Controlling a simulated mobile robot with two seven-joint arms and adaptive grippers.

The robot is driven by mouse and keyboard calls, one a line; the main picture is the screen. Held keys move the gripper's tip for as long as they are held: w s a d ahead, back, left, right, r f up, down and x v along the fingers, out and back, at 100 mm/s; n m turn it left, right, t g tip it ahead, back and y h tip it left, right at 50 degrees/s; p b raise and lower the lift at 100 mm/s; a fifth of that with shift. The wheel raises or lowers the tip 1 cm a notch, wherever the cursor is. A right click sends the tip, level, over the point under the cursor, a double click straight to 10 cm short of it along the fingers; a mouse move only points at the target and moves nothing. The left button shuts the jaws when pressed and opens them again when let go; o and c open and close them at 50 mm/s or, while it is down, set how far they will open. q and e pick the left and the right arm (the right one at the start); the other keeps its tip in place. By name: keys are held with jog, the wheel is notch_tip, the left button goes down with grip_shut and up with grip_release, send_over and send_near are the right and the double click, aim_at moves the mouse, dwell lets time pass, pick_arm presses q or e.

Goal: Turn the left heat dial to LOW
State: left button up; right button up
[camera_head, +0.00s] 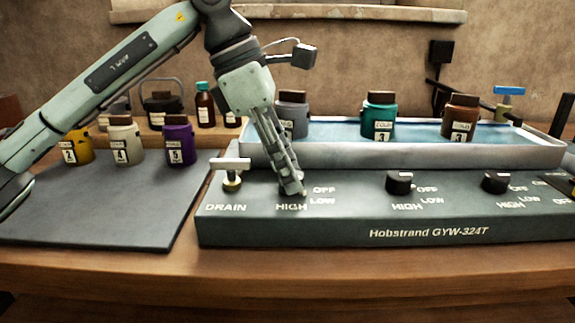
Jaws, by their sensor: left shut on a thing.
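My left gripper (291,187) reaches down onto the front panel of the grey-green heating unit (290,228). Its fingers are shut on the left heat dial, among that dial's OFF, LOW and HIGH labels. The fingers hide nearly all of the dial, so I cannot tell where it points. The LOW label (322,201) shows just right of the fingertips, with OFF above it and HIGH below the fingers. My right gripper is not in view.
A middle dial (399,183) and a right dial (495,182) sit further along the panel. A DRAIN valve (232,172) stands close left of the gripper. Behind is a water tray (420,156) holding several jars. A dark mat (100,205) lies left, mostly clear in front.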

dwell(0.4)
pick_arm(q)
jog(key=o, duration=1.2)
jog(key=shift+c, duration=0.2)
jog(key=v, duration=1.2)
jog(key=shift+r, duration=0.1)
